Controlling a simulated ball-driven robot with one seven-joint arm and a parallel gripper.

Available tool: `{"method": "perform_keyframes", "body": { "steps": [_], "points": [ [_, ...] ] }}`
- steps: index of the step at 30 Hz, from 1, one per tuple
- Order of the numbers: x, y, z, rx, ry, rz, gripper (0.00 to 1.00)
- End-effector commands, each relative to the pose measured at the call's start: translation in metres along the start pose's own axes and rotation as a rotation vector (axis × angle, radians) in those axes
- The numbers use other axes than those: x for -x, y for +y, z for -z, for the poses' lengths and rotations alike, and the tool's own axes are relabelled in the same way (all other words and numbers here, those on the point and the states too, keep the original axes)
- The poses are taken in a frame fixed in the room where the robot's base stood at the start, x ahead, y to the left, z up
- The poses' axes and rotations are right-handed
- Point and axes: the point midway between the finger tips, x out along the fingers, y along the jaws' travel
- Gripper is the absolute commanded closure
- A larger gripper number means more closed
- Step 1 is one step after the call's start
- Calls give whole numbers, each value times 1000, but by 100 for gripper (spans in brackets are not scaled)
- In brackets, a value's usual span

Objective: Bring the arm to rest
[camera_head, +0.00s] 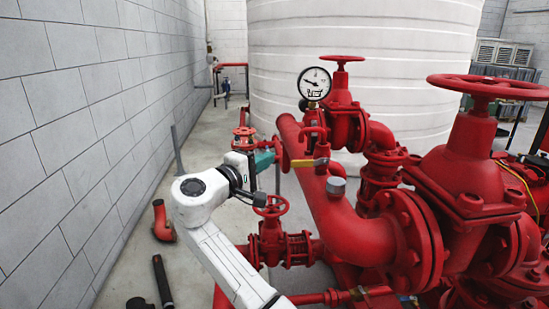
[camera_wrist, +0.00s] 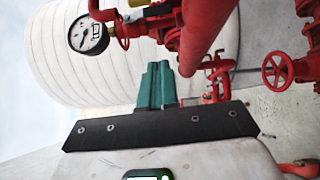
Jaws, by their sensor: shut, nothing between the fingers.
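My gripper (camera_head: 265,160) is at the end of my white arm, left of the thick red pipe (camera_head: 345,220) in the head view. Its teal fingers also show in the wrist view (camera_wrist: 157,72), pressed together with nothing between them. In the head view the fingertips are close to the red pipework; I cannot tell the exact gap. My arm is bent, with its elbow out toward the left wall.
A pressure gauge (camera_head: 314,83) and red valve handwheels (camera_head: 486,88) stand at the right. A small handwheel (camera_head: 271,206) is close to my arm. A block wall (camera_head: 75,120) bounds the left. A white tank (camera_head: 365,60) stands behind. The floor between holds loose pipe pieces.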

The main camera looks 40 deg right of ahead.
Motion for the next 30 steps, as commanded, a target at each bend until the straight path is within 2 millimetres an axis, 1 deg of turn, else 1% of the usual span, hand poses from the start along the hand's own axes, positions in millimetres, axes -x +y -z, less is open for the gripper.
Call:
{"method": "perform_keyframes", "body": {
  "steps": [3,10,11,14,17,18,20,21,23,24,26,27,29,30],
  "points": [
    [7,0,0,0,-1,0,100],
    [9,-1,-1,0,-1,3,100],
    [9,-3,-1,-1,0,8,100],
    [10,-25,-8,-12,11,59,100],
    [13,-71,-24,-35,30,174,100],
    [15,-94,-33,-49,37,235,100],
    [20,-132,-49,-71,48,336,100],
    [25,-157,-62,-86,51,405,100],
    [33,-193,-82,-108,54,509,100],
    [40,-215,-96,-122,55,577,100],
    [50,-246,-118,-141,51,677,100],
    [59,-266,-133,-153,49,742,100],
    [72,-292,-157,-171,39,839,100],
    [81,-308,-173,-181,33,901,100]
  ]
}}
